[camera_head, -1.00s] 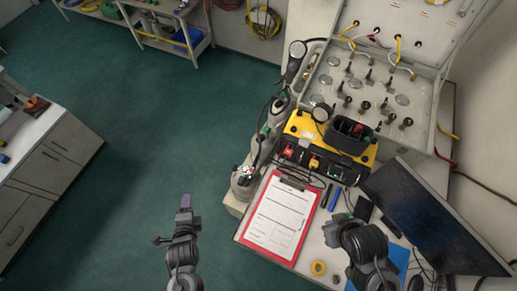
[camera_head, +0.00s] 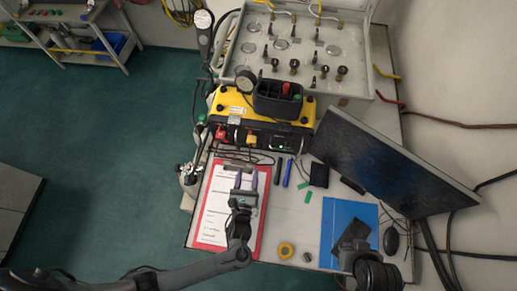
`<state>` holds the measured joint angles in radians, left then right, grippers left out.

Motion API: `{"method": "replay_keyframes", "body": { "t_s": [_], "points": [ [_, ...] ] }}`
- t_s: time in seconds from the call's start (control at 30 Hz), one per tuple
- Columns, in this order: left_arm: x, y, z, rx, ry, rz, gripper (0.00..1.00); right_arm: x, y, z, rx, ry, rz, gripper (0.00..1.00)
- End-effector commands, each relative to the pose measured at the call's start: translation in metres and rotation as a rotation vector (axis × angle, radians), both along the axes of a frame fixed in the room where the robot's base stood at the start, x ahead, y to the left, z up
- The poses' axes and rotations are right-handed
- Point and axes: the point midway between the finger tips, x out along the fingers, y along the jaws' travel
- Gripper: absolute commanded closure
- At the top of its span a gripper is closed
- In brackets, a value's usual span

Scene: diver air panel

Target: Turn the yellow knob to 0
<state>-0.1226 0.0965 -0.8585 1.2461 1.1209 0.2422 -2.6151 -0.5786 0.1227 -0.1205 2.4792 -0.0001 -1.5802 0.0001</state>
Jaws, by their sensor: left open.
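The yellow knob (camera_head: 251,138) is on the dark front face of the yellow air panel box (camera_head: 232,103), to the right of a red knob (camera_head: 221,132). Its pointer setting is too small to read. My left gripper (camera_head: 246,180) is open and empty above the clipboard, below the yellow knob in the picture and apart from it. Its two purple-grey fingertips point towards the box. My right arm (camera_head: 376,273) is at the lower right edge, over the desk by the blue sheet; its finger state cannot be made out.
A red clipboard (camera_head: 213,208) with paper lies under my left gripper. Pens, a yellow tape roll (camera_head: 286,250) and a blue sheet (camera_head: 337,216) lie on the desk. A monitor (camera_head: 385,165) stands at the right. Gas cylinders (camera_head: 190,175) stand left of the desk.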

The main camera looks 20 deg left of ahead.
Motion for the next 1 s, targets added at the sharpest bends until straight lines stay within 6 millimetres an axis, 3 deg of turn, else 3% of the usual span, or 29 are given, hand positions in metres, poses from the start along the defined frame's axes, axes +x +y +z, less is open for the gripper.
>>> {"method": "replay_keyframes", "body": {
  "t_s": [0.6, 0.8, 1.0],
  "points": [
    [0.086, 0.017, 0.002, -0.002, -0.010, 0.001, 0.49, 0.000, 0.001, -0.005, 0.006, -0.001, -0.003, 1.00],
    [0.103, 0.020, 0.001, -0.003, -0.008, 0.001, 0.49, 0.000, 0.001, -0.006, 0.005, 0.000, -0.004, 1.00],
    [0.109, 0.021, 0.001, -0.005, -0.007, 0.001, 0.49, 0.000, 0.001, -0.007, 0.003, -0.001, -0.002, 1.00]
  ]
}}
